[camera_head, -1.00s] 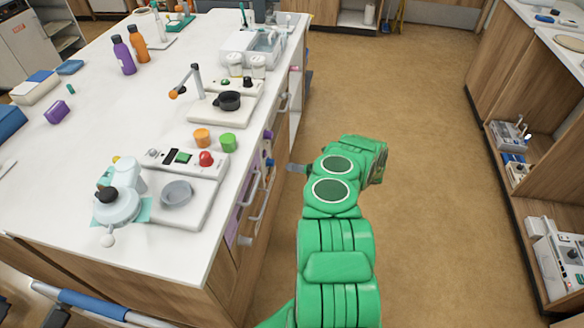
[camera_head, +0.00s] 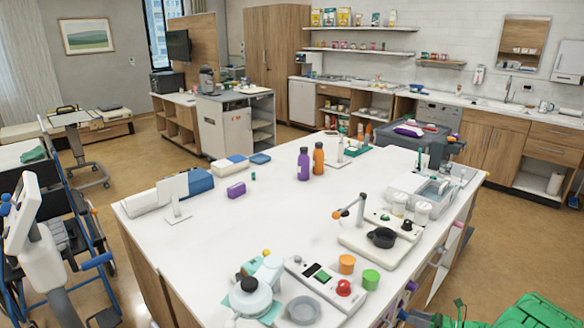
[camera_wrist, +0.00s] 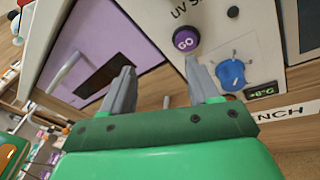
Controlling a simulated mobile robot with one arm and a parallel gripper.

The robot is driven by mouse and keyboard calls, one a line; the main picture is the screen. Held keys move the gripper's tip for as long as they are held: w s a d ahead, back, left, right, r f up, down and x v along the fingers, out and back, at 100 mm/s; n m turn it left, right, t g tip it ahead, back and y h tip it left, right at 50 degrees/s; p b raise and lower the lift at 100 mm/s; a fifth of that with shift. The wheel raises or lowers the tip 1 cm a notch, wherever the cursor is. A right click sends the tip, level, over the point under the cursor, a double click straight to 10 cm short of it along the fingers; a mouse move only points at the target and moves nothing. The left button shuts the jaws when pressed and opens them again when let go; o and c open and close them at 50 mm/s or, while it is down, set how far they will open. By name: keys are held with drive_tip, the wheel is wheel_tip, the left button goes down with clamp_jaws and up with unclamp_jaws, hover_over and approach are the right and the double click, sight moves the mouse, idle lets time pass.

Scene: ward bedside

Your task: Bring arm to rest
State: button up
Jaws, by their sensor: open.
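My green arm (camera_head: 530,312) shows only in part at the bottom right of the head view, beside the front of the white-topped island. In the wrist view my gripper (camera_wrist: 161,82) has its two grey fingers well apart, with nothing between them. The fingers point at a cabinet front with a purple GO button (camera_wrist: 186,39) and a blue knob (camera_wrist: 231,74). The button is just beyond the fingers; I cannot tell the exact gap.
A wheelchair (camera_head: 70,235) stands at the left. Brown floor (camera_head: 515,235) is open at the right.

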drive_tip(key=s+a+r+n+g+h, duration=0.2)
drive_tip(key=s+a+r+n+g, duration=0.2)
drive_tip(key=s+a+r+n, duration=0.45)
drive_tip(key=s+a+r+n+g+h, duration=0.2)
drive_tip(key=s+a+r+n+g, duration=0.3)
drive_tip(key=r, duration=0.6)
drive_tip(key=s+a+r+n+g+h, duration=0.2)
drive_tip(key=s+a+r+n+g, duration=0.3)
drive_tip(key=a+r, duration=0.4)
drive_tip(key=s+a+r+n+t+h, duration=0.1)
drive_tip(key=s+r+n+h, duration=0.2)
drive_tip(key=s, duration=0.5)
drive_tip(key=s+a+r+n+t+h, duration=0.1)
drive_tip(key=s+r+n+h, duration=0.2)
drive_tip(key=s, duration=0.4)
drive_tip(key=s+a+r+n+t+h, duration=0.1)
drive_tip(key=s+r+n+h, duration=0.1)
drive_tip(key=s+n, duration=0.3)
drive_tip(key=shift+s+a+r+h, duration=0.35)
drive_tip(key=shift+s+r, duration=0.35)
drive_tip(key=shift+s, duration=1.15)
drive_tip(key=shift+c, duration=0.2)
